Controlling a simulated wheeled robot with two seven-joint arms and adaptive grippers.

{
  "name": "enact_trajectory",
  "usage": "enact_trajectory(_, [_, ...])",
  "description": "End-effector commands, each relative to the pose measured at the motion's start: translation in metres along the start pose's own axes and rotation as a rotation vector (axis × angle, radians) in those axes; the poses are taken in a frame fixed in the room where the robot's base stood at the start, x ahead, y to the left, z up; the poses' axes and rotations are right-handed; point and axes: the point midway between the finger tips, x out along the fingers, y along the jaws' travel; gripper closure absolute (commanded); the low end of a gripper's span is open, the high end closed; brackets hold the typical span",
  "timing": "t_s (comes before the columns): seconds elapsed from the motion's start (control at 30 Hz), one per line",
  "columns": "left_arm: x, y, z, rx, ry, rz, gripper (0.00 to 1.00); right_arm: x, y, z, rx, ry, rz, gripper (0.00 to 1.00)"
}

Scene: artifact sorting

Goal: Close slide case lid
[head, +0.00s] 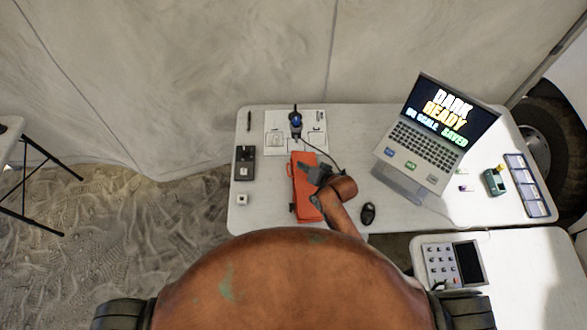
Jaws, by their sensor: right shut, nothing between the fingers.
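The slide case (303,207) is an orange-red, long box on the white table, just in front of the paper sheet. It looks flat on top, as if its lid lies down over it, but my gripper and wrist cover its right side, so I cannot tell whether it is fully closed. My right gripper (309,177) is shut and empty, over the upper middle of the case, touching or just above it. My left gripper is not in view.
A laptop (424,140) on a stand is to the right, a mouse (368,213) in front of it. A blue-topped device (295,122) with a cable stands on the paper sheet (275,146). A black device (245,162) lies left. A keypad unit (441,266) is on the second table.

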Motion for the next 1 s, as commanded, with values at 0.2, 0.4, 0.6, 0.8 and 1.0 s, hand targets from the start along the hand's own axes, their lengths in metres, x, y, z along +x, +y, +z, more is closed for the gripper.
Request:
enact_trajectory(0.2, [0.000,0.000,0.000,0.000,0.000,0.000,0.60,0.037,0.000,0.011,0.000,-0.003,0.002,1.00])
enact_trajectory(0.4, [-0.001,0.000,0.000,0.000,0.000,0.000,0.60,0.051,0.001,0.025,-0.001,-0.001,0.002,1.00])
enact_trajectory(0.6, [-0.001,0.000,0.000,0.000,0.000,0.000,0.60,0.055,0.001,0.028,-0.002,0.001,0.001,1.00])
enact_trajectory(0.8, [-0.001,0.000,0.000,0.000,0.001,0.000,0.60,0.055,0.001,0.029,-0.002,0.000,0.001,1.00])
enact_trajectory(1.0, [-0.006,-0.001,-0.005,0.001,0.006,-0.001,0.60,0.052,0.013,0.029,0.016,0.013,0.018,1.00])
